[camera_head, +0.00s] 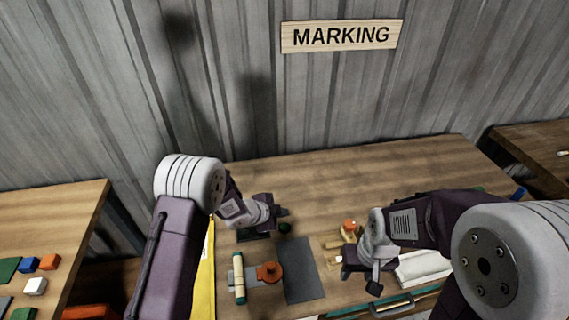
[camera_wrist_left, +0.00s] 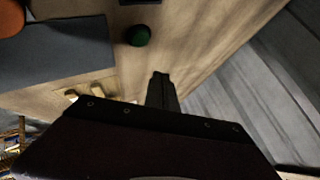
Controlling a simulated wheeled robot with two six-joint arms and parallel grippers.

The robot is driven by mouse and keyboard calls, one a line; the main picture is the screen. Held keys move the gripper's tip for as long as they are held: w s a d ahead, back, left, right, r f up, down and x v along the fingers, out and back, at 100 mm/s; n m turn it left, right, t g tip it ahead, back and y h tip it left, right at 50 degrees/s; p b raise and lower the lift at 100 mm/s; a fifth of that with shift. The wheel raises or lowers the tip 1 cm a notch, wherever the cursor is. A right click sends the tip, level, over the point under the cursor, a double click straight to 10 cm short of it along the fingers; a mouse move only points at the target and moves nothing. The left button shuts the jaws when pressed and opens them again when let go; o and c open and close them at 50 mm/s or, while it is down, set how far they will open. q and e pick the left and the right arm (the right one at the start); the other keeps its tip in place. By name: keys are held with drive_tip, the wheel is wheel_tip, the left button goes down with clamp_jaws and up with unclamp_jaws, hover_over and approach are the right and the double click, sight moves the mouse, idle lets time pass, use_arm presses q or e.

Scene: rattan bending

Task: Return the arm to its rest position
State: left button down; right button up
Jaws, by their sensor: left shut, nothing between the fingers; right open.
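My left gripper (camera_head: 281,212) is over the wooden table (camera_head: 310,182), toward its left part, with nothing between the fingers. In the left wrist view its fingers (camera_wrist_left: 162,85) show as one dark closed piece above the table. A small dark green round thing (camera_wrist_left: 138,35) lies near it, and shows beside the gripper in the head view (camera_head: 285,228). My right gripper (camera_head: 362,272) is open over the right front of the table, near small wooden pieces and an orange item (camera_head: 349,226). Its fingertips are partly unclear.
A dark grey mat (camera_head: 303,278), an orange round thing (camera_head: 269,272) and a cream roll (camera_head: 239,279) lie at the front. A white cloth-like item (camera_head: 424,266) is at right. A grey corrugated wall with a "MARKING" sign (camera_head: 341,36) stands behind. The table's back middle is clear.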

use_arm(q)
drive_tip(key=w+a+r+n+t+y, duration=0.1)
drive_tip(key=a+r+n+t, duration=0.1)
drive_tip(key=a+r, duration=0.35)
drive_tip(key=w+a+r+n+t+y, duration=0.1)
drive_tip(key=a+r+n, duration=0.15)
drive_tip(key=r, duration=0.65)
drive_tip(key=s+a+f+n+g+y, duration=0.1)
drive_tip(key=s+a+n+g+y, duration=0.25)
drive_tip(key=s+a+n, duration=0.65)
drive_tip(key=s+f+n+g, duration=0.1)
drive_tip(key=s+f+g, duration=0.1)
drive_tip(key=s, duration=0.6)
drive_tip(key=s+d+f+n+g, duration=0.1)
drive_tip(key=s+f+n+g, duration=0.1)
drive_tip(key=s, duration=0.6)
drive_tip(key=shift+s+f+g, duration=0.3)
drive_tip(key=shift+f+g, duration=0.25)
drive_tip(key=shift+f, duration=0.15)
drive_tip(key=shift+s+y, duration=0.15)
drive_tip(key=shift+y, duration=0.1)
